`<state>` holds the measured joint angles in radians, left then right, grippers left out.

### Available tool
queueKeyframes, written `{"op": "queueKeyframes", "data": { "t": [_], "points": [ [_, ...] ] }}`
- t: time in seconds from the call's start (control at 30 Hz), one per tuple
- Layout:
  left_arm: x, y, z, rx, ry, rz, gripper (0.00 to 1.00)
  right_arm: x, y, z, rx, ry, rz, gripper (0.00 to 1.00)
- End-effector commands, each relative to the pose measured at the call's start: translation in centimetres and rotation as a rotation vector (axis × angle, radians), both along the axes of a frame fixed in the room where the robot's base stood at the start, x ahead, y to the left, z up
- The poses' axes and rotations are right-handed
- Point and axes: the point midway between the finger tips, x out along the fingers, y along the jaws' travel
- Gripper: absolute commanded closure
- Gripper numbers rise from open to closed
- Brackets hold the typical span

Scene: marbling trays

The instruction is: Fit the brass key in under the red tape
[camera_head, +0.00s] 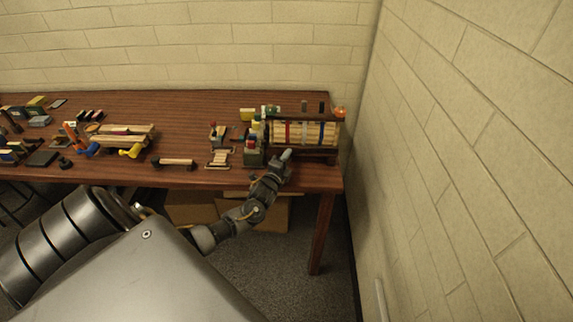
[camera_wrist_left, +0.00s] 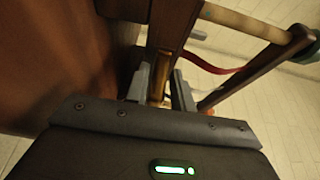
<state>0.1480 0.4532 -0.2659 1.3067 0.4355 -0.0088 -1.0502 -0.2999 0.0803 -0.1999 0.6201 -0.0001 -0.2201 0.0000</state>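The red tape (camera_head: 287,133) is an upright red strip on the pale front of the wooden rack (camera_head: 318,151) at the table's right end. In the left wrist view the red tape (camera_wrist_left: 208,66) is a curved band beyond the fingers, beside a dark wooden bar. My left gripper (camera_head: 286,155) is at the rack's front, low and left. In the left wrist view my left gripper (camera_wrist_left: 161,88) has its fingers close on both sides of a narrow brass-coloured piece, seemingly the brass key (camera_wrist_left: 157,91). The key is apart from the tape there. My right gripper is out of view.
Small bottles (camera_head: 254,142) stand close left of the rack. A small pale frame (camera_head: 218,158) and a dark-ended pale bar (camera_head: 174,163) lie farther left on the brown table (camera_head: 200,183). The wall (camera_head: 450,150) is close on the right.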

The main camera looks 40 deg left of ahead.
Motion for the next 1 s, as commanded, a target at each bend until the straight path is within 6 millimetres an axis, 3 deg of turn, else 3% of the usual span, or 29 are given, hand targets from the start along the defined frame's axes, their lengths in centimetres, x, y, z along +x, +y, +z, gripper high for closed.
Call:
{"op": "queueKeyframes", "data": {
  "t": [0.1,0.47,1.0],
  "points": [
    [0.0,0.0,0.0,0.0,0.0,0.0,0.61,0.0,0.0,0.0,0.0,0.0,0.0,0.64],
    [-0.6,-0.2,-0.1,0.0,0.001,-0.001,0.61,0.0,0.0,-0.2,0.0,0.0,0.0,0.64],
    [-9.4,-2.6,-0.2,-0.001,0.001,-0.002,0.61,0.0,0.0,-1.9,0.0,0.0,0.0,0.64]
  ]
}}
